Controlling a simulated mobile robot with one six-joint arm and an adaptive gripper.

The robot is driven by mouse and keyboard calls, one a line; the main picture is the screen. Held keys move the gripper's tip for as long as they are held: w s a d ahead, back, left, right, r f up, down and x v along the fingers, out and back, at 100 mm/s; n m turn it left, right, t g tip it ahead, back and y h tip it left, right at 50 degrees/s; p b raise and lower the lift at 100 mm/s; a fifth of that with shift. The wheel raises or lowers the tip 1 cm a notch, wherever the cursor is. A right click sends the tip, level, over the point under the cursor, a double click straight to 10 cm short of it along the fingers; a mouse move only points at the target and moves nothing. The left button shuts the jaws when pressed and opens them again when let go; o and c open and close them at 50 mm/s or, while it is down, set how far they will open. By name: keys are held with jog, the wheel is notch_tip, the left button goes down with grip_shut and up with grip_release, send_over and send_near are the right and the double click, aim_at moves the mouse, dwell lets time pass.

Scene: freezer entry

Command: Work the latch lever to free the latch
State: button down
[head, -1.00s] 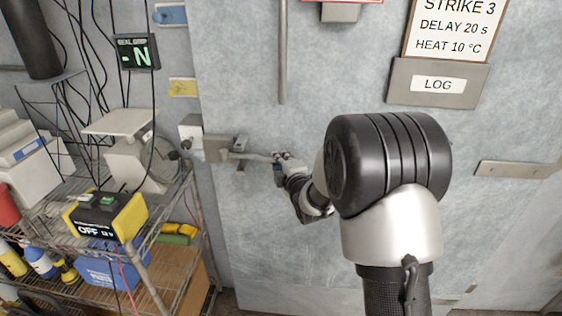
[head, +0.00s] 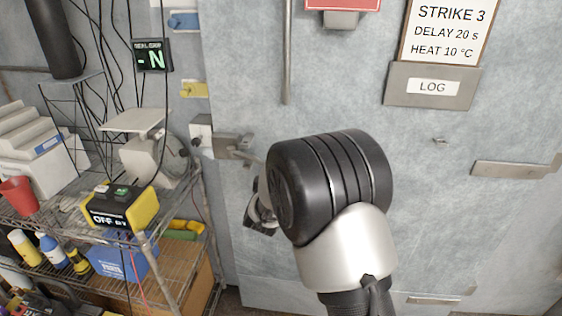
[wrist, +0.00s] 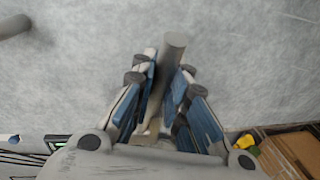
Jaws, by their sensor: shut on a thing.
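The latch (head: 228,145) is a grey metal block at the left edge of the pale door. Its lever (head: 245,155) runs right and slightly down from the block, and its outer part is hidden behind my arm. In the wrist view the grey lever (wrist: 173,48) stands between the two blue-padded fingers of my gripper (wrist: 165,75), which is shut on it. The lever's rounded end sticks out past the fingertips. My arm hides the gripper's hold on the lever in the head view.
A wire shelf rack stands left, with a yellow-black box (head: 120,208), a red cup (head: 18,195) and a blue bin (head: 120,258). A vertical rod (head: 287,50) is above the latch. A LOG holder (head: 432,87) and metal bracket (head: 525,169) are right on the door.

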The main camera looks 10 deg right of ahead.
jog(key=shift+s+a+r, duration=0.1)
jog(key=shift+s+a, duration=0.1)
jog(key=shift+a, duration=0.1)
jog(key=c, duration=1.8)
grip_release()
jog(key=shift+o, duration=1.2)
jog(key=shift+s, duration=0.15)
jog(key=v, duration=1.1)
jog(key=shift+s+a, duration=0.2)
jog(key=shift+s, duration=0.2)
jog(key=shift+r, duration=0.1)
